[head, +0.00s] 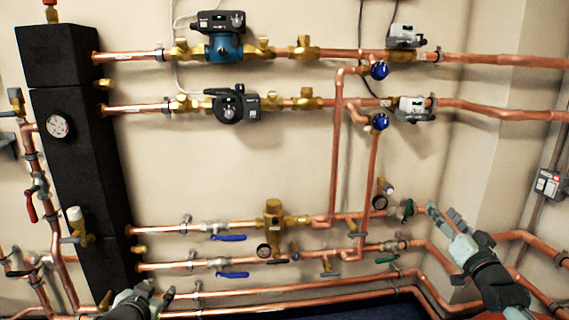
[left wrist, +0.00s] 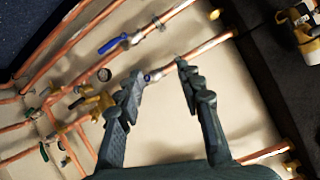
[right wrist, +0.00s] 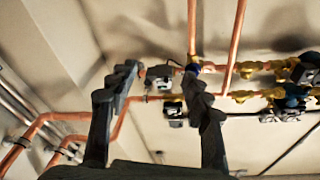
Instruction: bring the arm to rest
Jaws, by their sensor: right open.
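My right gripper (head: 446,218) is at the lower right of the head view, in front of the pipes by the wall corner. In the right wrist view its two fingers (right wrist: 165,85) are spread apart with nothing between them. My left gripper (head: 157,292) is at the bottom left of the head view, low in front of the lower pipes. In the left wrist view its fingers (left wrist: 158,80) are apart and empty, with a copper pipe in the background between them. A green-handled valve (head: 407,210) lies just left of my right gripper in the head view.
Copper pipes line the wall. A black manifold block (head: 75,150) with a gauge (head: 58,125) stands at the left. Two pumps, blue (head: 224,45) and black (head: 236,107), sit on the upper pipes. Blue lever valves (head: 230,237) are low. Bare wall (head: 230,170) fills the middle.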

